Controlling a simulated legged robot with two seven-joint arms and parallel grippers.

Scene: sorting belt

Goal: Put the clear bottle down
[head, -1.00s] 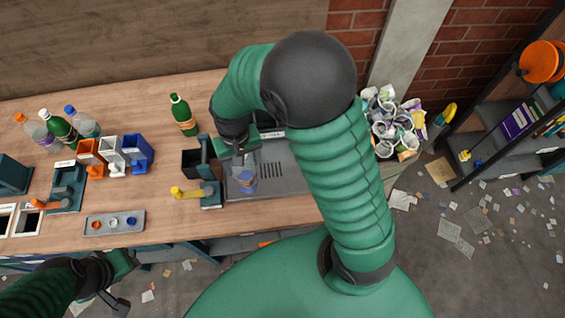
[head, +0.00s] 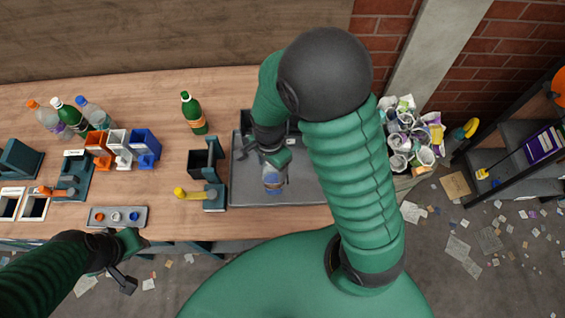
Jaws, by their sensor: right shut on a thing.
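The clear bottle (head: 273,178) with a blue-toned label is over the grey tray (head: 243,190) on the wooden table. My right gripper (head: 275,160) is shut on its upper part. I cannot tell whether the bottle touches the tray. My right arm hides the tray's right side. My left gripper (head: 130,262) is at the lower left, in front of the table edge, away from the bottle; its jaws are not clear enough to tell their state.
A green bottle (head: 193,114) stands left of the tray. Orange, white and blue holders (head: 145,147), several bottles and a small cap tray (head: 118,217) are farther left. A full paper bin (head: 410,140) is at right.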

